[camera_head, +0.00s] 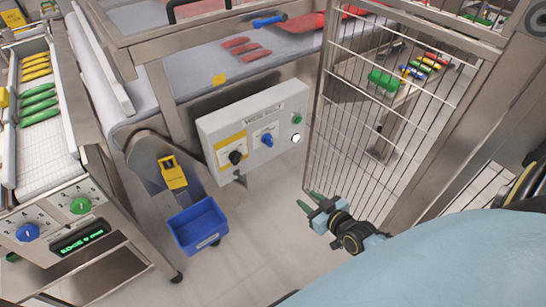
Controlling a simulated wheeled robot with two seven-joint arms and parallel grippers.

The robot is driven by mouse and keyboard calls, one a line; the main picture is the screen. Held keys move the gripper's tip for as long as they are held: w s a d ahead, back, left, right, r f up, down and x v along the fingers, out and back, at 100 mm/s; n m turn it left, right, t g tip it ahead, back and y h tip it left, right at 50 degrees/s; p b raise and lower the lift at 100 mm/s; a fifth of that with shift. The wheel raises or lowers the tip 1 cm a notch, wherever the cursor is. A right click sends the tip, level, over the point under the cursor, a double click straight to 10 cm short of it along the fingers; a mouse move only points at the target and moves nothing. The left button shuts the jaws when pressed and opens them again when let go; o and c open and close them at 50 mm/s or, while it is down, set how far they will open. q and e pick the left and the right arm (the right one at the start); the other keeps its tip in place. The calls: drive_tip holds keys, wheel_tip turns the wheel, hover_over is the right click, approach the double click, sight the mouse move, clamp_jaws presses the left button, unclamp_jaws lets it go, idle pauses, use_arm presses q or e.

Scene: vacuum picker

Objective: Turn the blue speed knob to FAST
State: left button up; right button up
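A blue knob (267,139) is on the white control box on the front of the conveyor, between a black knob on a yellow plate and a green button. Another blue knob (28,232) is on the steel panel of the machine at left, beside a green knob (80,205) and a lit green display (82,240). My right gripper (307,199) has green fingertips, apart and empty, below and right of the control box and touching neither knob. My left gripper is not in view.
The white control box (210,128) also carries a black knob (235,157). A wire-mesh gate (385,115) stands close to the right gripper. Open floor (255,235) lies between bin and gripper.

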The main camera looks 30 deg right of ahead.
sight(271, 140)
drive_tip(key=w+r+t+b, duration=0.3)
drive_tip(key=w+r+t, duration=0.15)
drive_tip(key=r, duration=0.55)
drive_tip(key=shift+g+y, duration=0.25)
drive_tip(key=shift+y, duration=0.15)
drive_tip(key=w+b, duration=0.1)
drive_tip(key=w, duration=0.3)
drive_tip(key=w+b, duration=0.1)
drive_tip(key=w, duration=0.3)
drive_tip(key=w+a, duration=0.1)
drive_tip(key=w, duration=0.3)
drive_tip(key=shift+a+b, duration=0.1)
drive_tip(key=shift+b, duration=0.3)
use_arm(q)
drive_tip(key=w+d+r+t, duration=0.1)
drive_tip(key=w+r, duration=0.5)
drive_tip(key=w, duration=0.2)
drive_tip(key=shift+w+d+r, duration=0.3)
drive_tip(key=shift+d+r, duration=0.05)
use_arm(e)
drive_tip(key=shift+w, duration=0.65)
clamp_jaws()
